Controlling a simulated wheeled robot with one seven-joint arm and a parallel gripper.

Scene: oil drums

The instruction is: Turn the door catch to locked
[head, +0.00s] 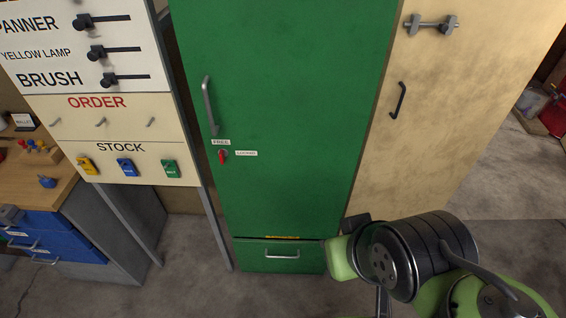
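The door catch (222,157) is a small red piece low on the left side of the tall green cabinet door (290,100). A "FREE" label (220,142) is just above it and a "LOCKED" label (246,153) is to its right. The red piece stands roughly upright, in line with "FREE" rather than turned toward "LOCKED". My green and dark grey arm is at the lower right, well apart from the catch. My gripper's dark parts show at the arm's end (356,223), but its fingers are mostly hidden and nothing held shows.
A grey handle (209,106) is above the catch. A green drawer (282,256) is under the door. A tan cabinet (450,120) stands to the right. A label board (105,90) with hooks and a workbench (38,190) are at the left. Floor before the cabinet looks clear.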

